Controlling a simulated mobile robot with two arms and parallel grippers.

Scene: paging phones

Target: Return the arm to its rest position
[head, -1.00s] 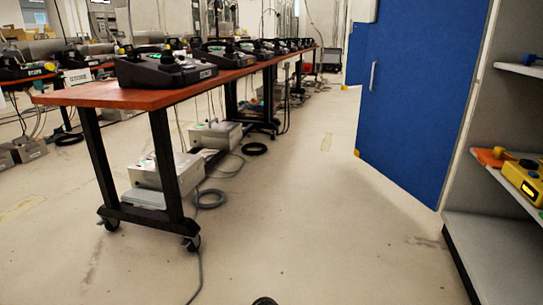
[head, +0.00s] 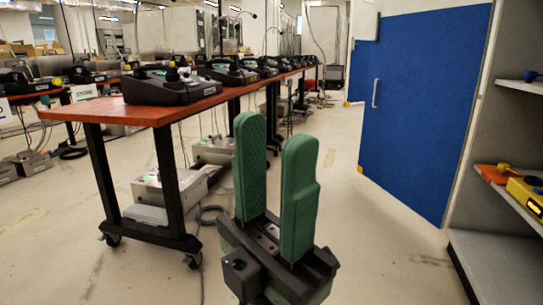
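My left gripper (head: 276,195) stands upright in the lower middle of the head view. Its two green padded fingers point up with a clear gap between them. It is open and nothing is between the fingers. It is in front of the open floor, with the table behind it to the left. My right gripper is not in view.
A red-topped table (head: 150,115) on wheels with several black paging phones (head: 170,87) stands at left. Metal boxes (head: 165,187) sit beneath it. A blue door (head: 420,110) and grey shelves (head: 500,265) with a yellow device (head: 528,192) are at right. Floor between is clear.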

